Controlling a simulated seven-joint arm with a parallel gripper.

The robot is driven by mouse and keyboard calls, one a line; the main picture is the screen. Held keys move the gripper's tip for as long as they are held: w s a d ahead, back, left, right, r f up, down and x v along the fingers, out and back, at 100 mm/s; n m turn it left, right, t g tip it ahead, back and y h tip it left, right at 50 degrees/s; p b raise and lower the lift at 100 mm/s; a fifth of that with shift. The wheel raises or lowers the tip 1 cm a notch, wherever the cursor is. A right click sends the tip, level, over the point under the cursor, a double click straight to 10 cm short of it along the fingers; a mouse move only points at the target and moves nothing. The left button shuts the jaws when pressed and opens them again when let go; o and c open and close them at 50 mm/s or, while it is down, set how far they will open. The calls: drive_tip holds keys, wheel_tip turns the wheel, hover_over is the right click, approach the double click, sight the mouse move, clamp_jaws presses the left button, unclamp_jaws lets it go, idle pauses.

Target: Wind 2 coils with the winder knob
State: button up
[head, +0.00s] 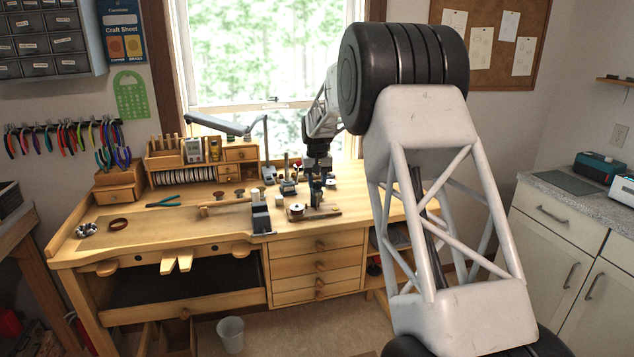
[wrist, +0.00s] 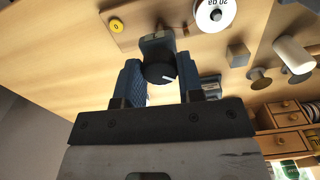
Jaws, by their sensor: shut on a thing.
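Behind the knob is a grey upright post (wrist: 158,34) on the winder's wooden base (wrist: 95,15). A yellow disc (wrist: 116,25) marked "0" sits on the base. In the head view my gripper (head: 316,196) points down over the winder base (head: 322,215) on the bench. The knob cannot be made out there.
A white spool (wrist: 206,15) labelled "20 ga" is close by, with a small grey block (wrist: 237,55) beyond. In the head view, a dark block-like tool (head: 260,214) stands left of the winder on the bench (head: 180,228). Spools and drawers line the back. The bench's left front is fairly clear.

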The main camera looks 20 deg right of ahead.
drive_tip(key=m, duration=1.5)
drive_tip(key=shift+m, duration=0.3)
drive_tip(key=m, duration=0.3)
drive_tip(key=shift+m, duration=0.3)
drive_tip(key=m, duration=0.3)
drive_tip(key=shift+m, duration=0.3)
drive_tip(key=m, duration=0.3)
drive_tip(key=shift+m, duration=0.3)
drive_tip(key=m, duration=0.4)
